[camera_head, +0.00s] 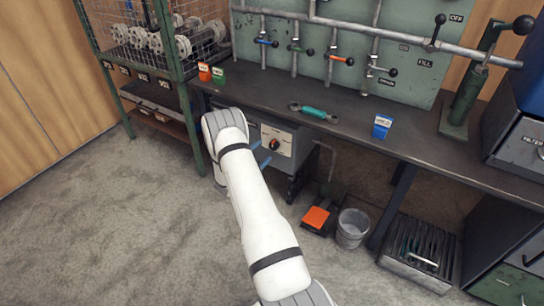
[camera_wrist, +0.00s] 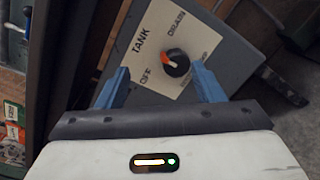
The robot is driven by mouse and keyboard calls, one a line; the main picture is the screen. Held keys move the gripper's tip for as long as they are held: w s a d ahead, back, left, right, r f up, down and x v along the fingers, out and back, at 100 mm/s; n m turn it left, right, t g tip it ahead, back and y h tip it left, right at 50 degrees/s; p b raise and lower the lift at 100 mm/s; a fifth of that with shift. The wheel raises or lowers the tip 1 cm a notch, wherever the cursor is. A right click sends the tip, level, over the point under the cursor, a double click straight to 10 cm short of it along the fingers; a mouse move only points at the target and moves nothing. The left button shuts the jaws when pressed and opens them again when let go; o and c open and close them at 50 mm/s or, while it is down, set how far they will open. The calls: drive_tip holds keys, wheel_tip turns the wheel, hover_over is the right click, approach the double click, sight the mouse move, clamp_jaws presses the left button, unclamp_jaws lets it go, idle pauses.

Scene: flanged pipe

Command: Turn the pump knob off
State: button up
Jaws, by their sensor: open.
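The pump knob (camera_head: 275,145) is a round dark knob with an orange mark, on a pale plate on the front of a grey box under the bench. In the wrist view the knob (camera_wrist: 177,65) lies between and beyond the two blue fingers, nearer the right one. Its orange mark faces left, towards the side with the words TANK and OFF; I cannot tell exactly which it points at. DRAIN is printed at the upper right. My gripper (camera_wrist: 162,84) is open and empty, apart from the knob. In the head view my gripper (camera_head: 261,154) is just left of the knob.
The workbench (camera_head: 340,120) runs above the box and carries a green-handled wrench (camera_head: 313,112) and a blue carton (camera_head: 381,126). An orange pedal (camera_head: 317,217) and a metal bucket (camera_head: 352,228) stand on the floor to the right. Open floor lies left of my arm.

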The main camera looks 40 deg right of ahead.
sight(272, 147)
drive_tip(key=shift+n+t, duration=0.5)
drive_tip(key=shift+t, duration=0.1)
drive_tip(key=w+d+f+b, duration=0.1)
drive_tip(key=d, duration=0.1)
drive_tip(key=w+d+f, duration=0.1)
drive_tip(key=d, duration=0.1)
drive_tip(key=w+d+f+b, duration=0.1)
drive_tip(key=d+f, duration=0.1)
drive_tip(key=d, duration=0.1)
drive_tip(key=shift+w+b, duration=0.3)
drive_tip(key=shift+b, duration=0.05)
